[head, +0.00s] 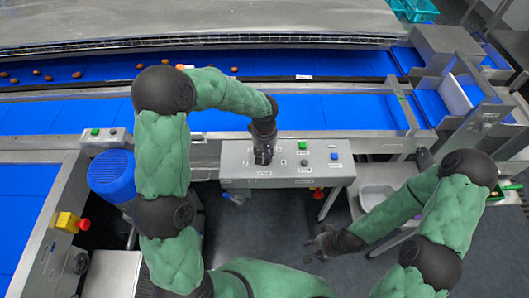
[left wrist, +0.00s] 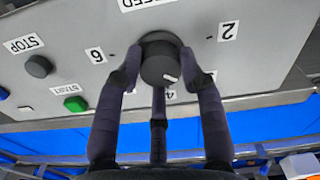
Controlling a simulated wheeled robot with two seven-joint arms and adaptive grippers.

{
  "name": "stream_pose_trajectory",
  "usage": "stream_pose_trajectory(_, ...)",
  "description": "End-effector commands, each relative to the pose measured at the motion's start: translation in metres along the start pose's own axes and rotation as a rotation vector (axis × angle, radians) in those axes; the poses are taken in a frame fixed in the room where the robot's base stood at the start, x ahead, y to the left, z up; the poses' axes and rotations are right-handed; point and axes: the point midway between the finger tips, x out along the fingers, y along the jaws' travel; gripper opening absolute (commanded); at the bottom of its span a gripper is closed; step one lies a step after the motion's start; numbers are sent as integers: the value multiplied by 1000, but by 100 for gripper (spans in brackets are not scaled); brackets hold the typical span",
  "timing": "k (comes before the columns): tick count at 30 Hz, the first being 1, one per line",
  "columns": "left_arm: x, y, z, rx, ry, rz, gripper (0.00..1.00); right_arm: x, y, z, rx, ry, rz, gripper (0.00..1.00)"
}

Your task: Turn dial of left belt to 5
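The dial (left wrist: 160,62) is a round black knob on a grey panel, seen in the left wrist view. Its white mark is at the lower right, pointing near the 4 label (left wrist: 170,94). The 6 label (left wrist: 95,55) is to the left and the 2 label (left wrist: 228,31) to the right. My left gripper (left wrist: 160,72) has fingertips on both sides of the knob, seemingly touching it, with a third finger below. In the head view my left gripper (head: 264,152) points down onto the control panel (head: 235,157) and hides the dial. My right gripper (head: 320,247) hangs away from the panel.
The panel also bears a green START button (left wrist: 75,104), a dark STOP button (left wrist: 38,66) and a blue button (head: 334,156). Blue belts (head: 310,113) run behind it. Another small panel (head: 104,137) is at left. A red emergency button (head: 84,224) stands lower left.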

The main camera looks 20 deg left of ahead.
Motion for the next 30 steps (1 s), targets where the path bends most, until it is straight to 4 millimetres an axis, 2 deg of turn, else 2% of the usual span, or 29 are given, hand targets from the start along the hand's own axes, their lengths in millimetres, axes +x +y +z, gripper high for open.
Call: stream_pose_trajectory(30,-2,0,-4,51,8,4,6,0,0,0,0,0,0,40)
